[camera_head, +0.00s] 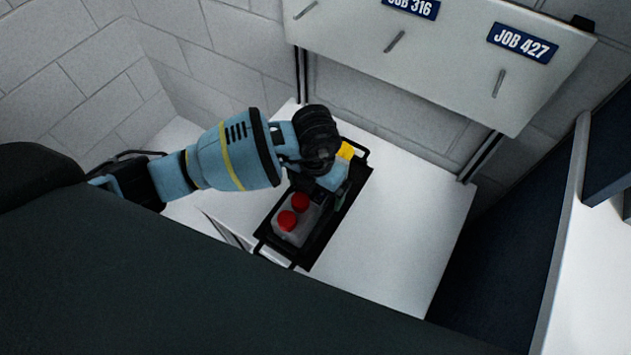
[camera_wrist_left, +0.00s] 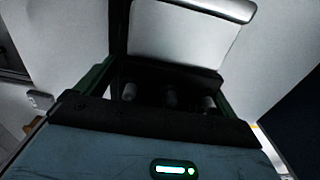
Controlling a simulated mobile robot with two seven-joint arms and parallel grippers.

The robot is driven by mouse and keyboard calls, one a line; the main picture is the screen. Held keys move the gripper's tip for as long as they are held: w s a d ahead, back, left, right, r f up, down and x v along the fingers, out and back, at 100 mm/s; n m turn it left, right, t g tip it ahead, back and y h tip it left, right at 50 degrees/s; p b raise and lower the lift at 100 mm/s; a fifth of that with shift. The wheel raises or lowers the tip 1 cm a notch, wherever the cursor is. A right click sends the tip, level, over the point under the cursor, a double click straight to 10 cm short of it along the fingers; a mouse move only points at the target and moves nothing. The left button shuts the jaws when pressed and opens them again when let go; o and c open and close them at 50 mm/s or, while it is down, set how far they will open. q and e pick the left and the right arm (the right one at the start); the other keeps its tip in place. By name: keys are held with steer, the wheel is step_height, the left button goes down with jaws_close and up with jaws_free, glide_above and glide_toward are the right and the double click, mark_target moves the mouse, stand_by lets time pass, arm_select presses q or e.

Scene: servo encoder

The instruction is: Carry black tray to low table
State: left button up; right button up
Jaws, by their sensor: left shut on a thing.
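The black tray (camera_head: 322,238) is long, with dark loop handles at its ends, and lies over a white tabletop (camera_head: 400,225). Two red-capped pale containers (camera_head: 290,228) sit in its near part. A yellow item (camera_head: 346,150) shows at its far end. My left gripper (camera_head: 325,194) reaches down over the middle of the tray and is shut on it; the fingers are mostly hidden by the hand. In the left wrist view the tray interior (camera_wrist_left: 165,95) is dark between the fingers. I cannot tell whether the tray touches the tabletop. My right gripper is out of view.
Grey block walls (camera_head: 60,85) close off the left and back. Another white surface (camera_head: 600,270) is at the right edge. The tabletop right of the tray is clear.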

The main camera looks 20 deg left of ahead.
arm_select(q)
steer(key=shift+w+d+r, duration=0.1)
steer(key=shift+w+r, duration=0.05)
steer(key=shift+r, duration=0.05)
steer(key=o, duration=1.3)
steer(key=shift+f, duration=0.15)
step_height(320, 180, up, 12)
steer(key=shift+r+p, duration=0.1)
steer(key=shift+p, duration=0.5)
steer(key=shift+s, duration=0.25)
